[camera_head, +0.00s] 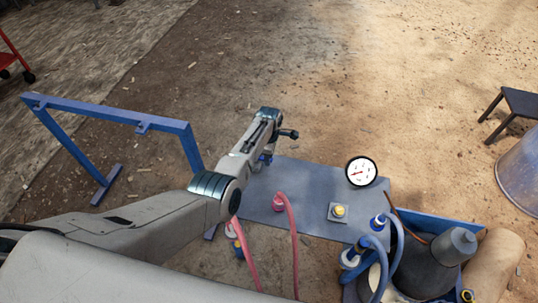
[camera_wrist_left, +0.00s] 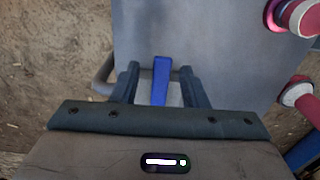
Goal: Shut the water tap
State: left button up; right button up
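A blue lever (camera_wrist_left: 161,80), which looks like the water tap's handle, stands at the edge of a grey panel (camera_wrist_left: 215,40) in the left wrist view. My left gripper (camera_wrist_left: 160,88) has its two dark fingers on either side of the lever, with a gap showing on each side. It is open, and the lever is not clamped. In the head view, my left gripper (camera_head: 267,155) is at the panel's far left corner, and only a bit of blue shows by it. The tap's body is mostly hidden by my gripper and wrist. My right gripper is not in view.
The panel (camera_head: 300,175) carries a round gauge (camera_head: 361,171), a yellow button (camera_head: 339,211), a red hose (camera_head: 294,240) and blue hoses (camera_head: 396,245). A blue frame (camera_head: 110,112) stands at left. A dark stool (camera_head: 520,102) and metal bucket (camera_head: 520,170) are at right.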

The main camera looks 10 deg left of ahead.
pick_arm(q)
jog(key=shift+r, duration=0.55)
notch_tip(320, 180, up, 10)
jog(key=shift+f, duration=0.15)
dwell(0.4)
